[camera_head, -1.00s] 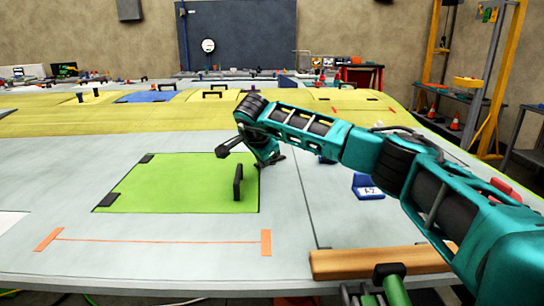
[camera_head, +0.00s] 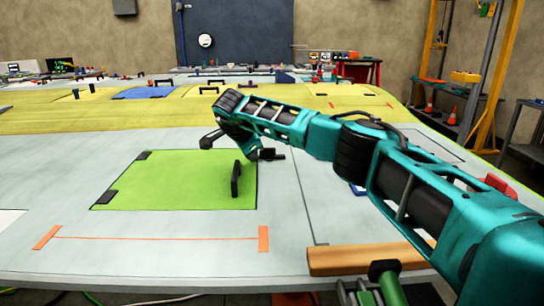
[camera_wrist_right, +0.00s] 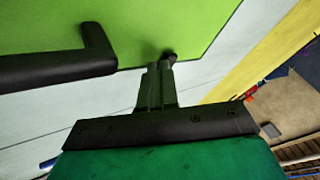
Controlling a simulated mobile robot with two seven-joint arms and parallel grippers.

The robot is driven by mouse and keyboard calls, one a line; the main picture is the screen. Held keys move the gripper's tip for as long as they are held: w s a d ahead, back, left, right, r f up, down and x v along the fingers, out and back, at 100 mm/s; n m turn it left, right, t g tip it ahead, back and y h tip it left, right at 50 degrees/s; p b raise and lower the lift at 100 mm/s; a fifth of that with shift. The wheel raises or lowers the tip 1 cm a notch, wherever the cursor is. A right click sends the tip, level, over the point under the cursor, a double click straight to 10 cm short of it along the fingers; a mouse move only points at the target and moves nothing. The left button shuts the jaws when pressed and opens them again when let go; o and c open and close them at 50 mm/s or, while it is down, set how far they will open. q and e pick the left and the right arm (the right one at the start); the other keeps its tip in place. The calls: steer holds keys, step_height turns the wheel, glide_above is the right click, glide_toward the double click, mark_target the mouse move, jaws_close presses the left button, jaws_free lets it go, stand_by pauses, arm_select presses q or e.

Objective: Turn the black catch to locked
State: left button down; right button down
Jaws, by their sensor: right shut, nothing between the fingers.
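The black catch (camera_head: 269,154) sits at the right edge of the green panel (camera_head: 165,185), with a short arm pointing right. In the right wrist view only a small dark rounded part of the catch (camera_wrist_right: 170,56) shows at the panel edge; the fingers hide the rest. My right gripper (camera_head: 253,154) is low over this edge, close beside the catch. In the right wrist view its fingers (camera_wrist_right: 160,72) are shut and empty. I cannot tell whether they touch the catch. My left gripper is not in view.
A black handle (camera_head: 236,179) stands up on the panel near the gripper and is large in the right wrist view (camera_wrist_right: 55,68). Two black hinges are on the panel's left edge. A wooden bar (camera_head: 365,259) lies at the front edge.

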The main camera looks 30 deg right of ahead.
steer(key=shift+s+d, duration=0.1)
steer(key=shift+d, duration=0.1)
stand_by(0.4)
steer(key=shift+s+d, duration=0.2)
steer(key=shift+d, duration=0.35)
